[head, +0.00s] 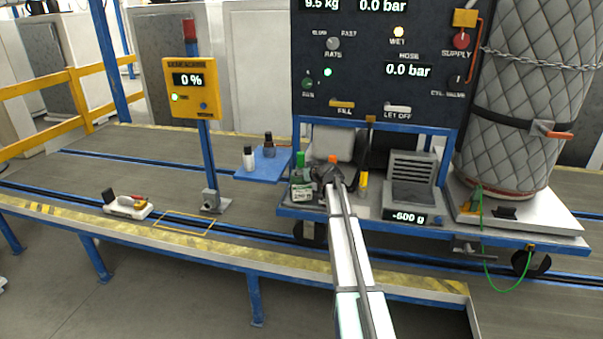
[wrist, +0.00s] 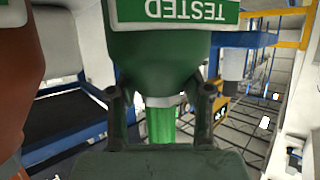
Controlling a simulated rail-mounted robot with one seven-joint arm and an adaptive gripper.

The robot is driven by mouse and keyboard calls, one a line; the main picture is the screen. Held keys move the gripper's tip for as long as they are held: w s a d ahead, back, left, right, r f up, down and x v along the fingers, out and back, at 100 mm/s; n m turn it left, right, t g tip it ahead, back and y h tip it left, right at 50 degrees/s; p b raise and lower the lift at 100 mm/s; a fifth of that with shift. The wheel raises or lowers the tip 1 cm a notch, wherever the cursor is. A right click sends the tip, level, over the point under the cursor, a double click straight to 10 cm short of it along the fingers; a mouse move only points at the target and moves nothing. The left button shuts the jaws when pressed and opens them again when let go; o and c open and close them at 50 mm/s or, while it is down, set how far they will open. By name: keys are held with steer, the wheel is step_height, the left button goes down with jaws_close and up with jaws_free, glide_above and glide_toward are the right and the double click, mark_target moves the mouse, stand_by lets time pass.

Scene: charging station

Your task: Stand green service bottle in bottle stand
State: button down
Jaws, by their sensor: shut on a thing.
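The green service bottle (head: 301,190) is upright at the left end of the cart's deck in the head view, with a green cap and a white label. My gripper (head: 322,175) reaches it from the right. In the wrist view the bottle (wrist: 160,52) appears inverted with a "TESTED" label, and my gripper (wrist: 161,104) is shut on it near the shoulder and neck. I cannot tell whether its base touches the deck. A blue shelf (head: 257,178) left of the cart may be the bottle stand; I cannot tell for sure.
A white bottle (head: 249,158) and a dark bottle (head: 269,146) stand on the blue shelf. An orange-capped thing (head: 332,159) is close behind my gripper. A grey scale unit (head: 409,180) is to the right. A yellow post box (head: 190,88) stands left.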

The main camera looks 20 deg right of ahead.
steer(key=shift+c, duration=2.4)
jaws_free()
steer(key=shift+r, duration=0.1)
